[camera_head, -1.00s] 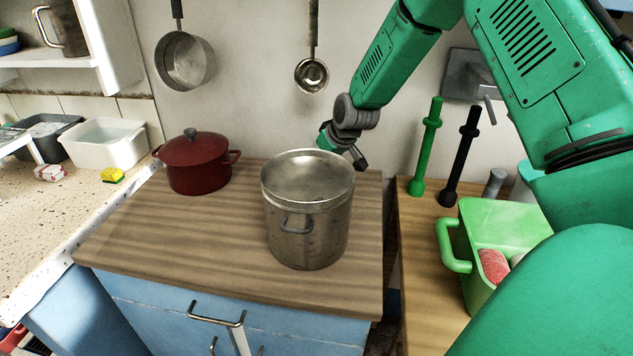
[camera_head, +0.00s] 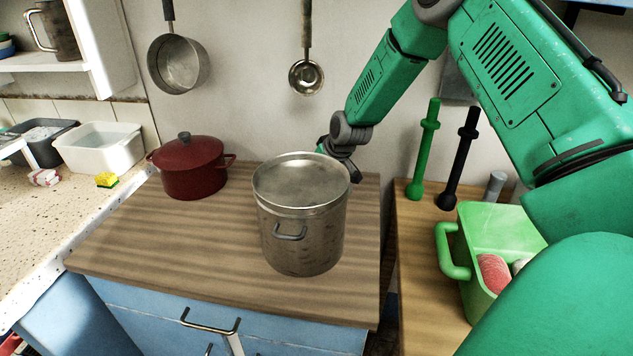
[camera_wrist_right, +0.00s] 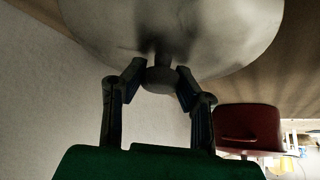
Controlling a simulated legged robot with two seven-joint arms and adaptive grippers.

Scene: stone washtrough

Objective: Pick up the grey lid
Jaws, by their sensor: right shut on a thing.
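The grey lid (camera_wrist_right: 215,40) fills the top of the right wrist view as a broad, pale, rounded metal surface with a small dark round knob (camera_wrist_right: 160,80). My right gripper (camera_wrist_right: 163,82) has both fingers closed in on that knob. In the head view, my right gripper (camera_head: 347,172) is at the far right side of the tall steel pot (camera_head: 302,245), its fingertips mostly hidden behind the rim. The pot's round top looks grey with no knob visible; I cannot tell there where lid and pot part. My left gripper is not in view.
A red lidded pot (camera_head: 192,170) stands to the left on the wooden counter (camera_head: 150,240). A pan (camera_head: 178,65) and a ladle (camera_head: 306,77) hang on the wall behind. A green bin (camera_head: 500,235) stands right. The counter's front left is clear.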

